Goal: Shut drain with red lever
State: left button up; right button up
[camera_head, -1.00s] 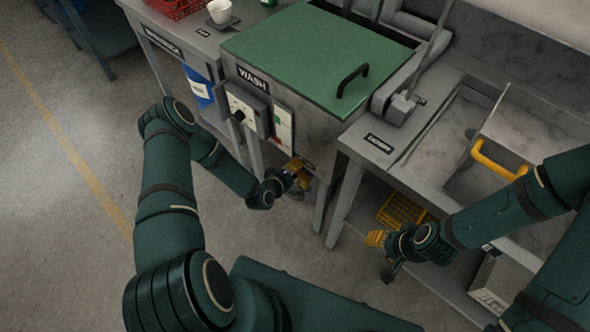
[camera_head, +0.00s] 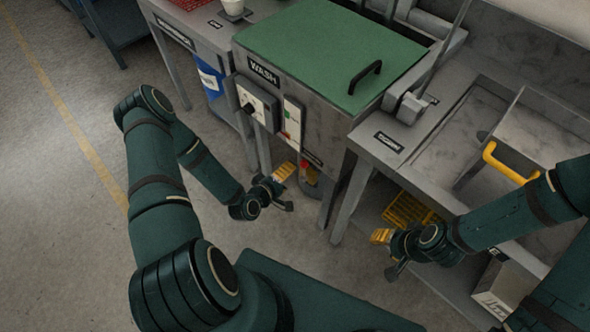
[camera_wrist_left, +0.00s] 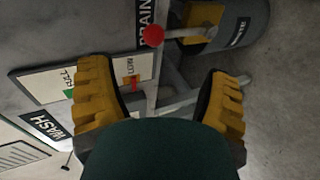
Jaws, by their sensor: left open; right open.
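The red lever's ball knob (camera_wrist_left: 152,36) shows in the left wrist view, beside the DRAIN label (camera_wrist_left: 146,14) on the wash tank. In the head view the red knob (camera_head: 304,165) is small, low on the tank's front. The lever's exact angle is hard to tell. My left gripper (camera_head: 287,190) is open and empty, to the left of and below the knob in the head view. In the left wrist view its yellow-padded fingers (camera_wrist_left: 160,72) are spread, with the knob beyond them. My right gripper (camera_head: 384,255) is open beside the rinse bench, away from the lever.
The wash tank (camera_head: 330,50) has a green lid, down, and a control panel (camera_head: 257,105). A grey waste drum (camera_wrist_left: 236,25) stands below the drain. Bench legs (camera_head: 330,195) are close by. A yellow basket (camera_head: 408,210) sits on the lower shelf. Floor at left is clear.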

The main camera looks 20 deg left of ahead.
pick_arm(q)
jog(key=shift+v, duration=1.4)
jog(key=s+d+r+m+g, duration=0.3)
jog(key=s+d+m+g, duration=0.1)
jog(key=d+m+g, duration=0.1)
jog(key=s+d+r+m+g, duration=0.3)
jog(key=d+m+g, duration=0.3)
jog(key=d, duration=0.3)
jog(key=shift+s+d+r+m+h, duration=0.25)
jog(key=shift+s+m+h, duration=0.15)
jog(key=shift+s+m, duration=0.45)
